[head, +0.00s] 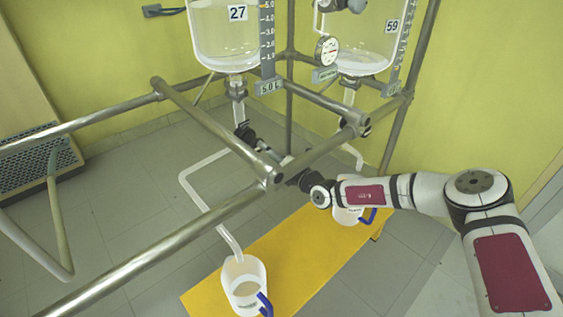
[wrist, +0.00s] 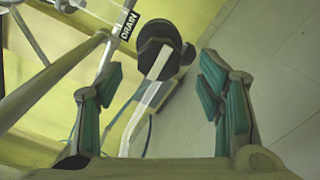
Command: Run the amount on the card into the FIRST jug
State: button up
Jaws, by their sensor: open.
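A glass reactor marked 27 (head: 228,38) hangs at the upper left with a numbered scale (head: 267,32). Its black drain valve (head: 245,133) leads to a white tube (head: 193,178) that ends over a white jug (head: 242,272) with a blue handle. A second jug (head: 345,216) stands further back, partly behind my arm. My gripper (head: 297,178) is right of the drain valve, its fingers partly hidden by the frame. In the wrist view it is open and empty, its teal-padded fingers (wrist: 160,88) either side of a black round valve part (wrist: 158,45) beside a DRAIN label (wrist: 128,25). Contact is unclear.
Metal frame bars (head: 215,128) cross in front of the valve and close to my gripper. A reactor marked 59 (head: 360,40) with a round gauge (head: 327,50) hangs at the right. The jugs stand on a yellow bench (head: 290,245).

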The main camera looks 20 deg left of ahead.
jog(key=v, duration=0.6)
jog(key=shift+d, duration=0.35)
jog(key=shift+s+d, duration=0.1)
jog(key=shift+s, duration=0.05)
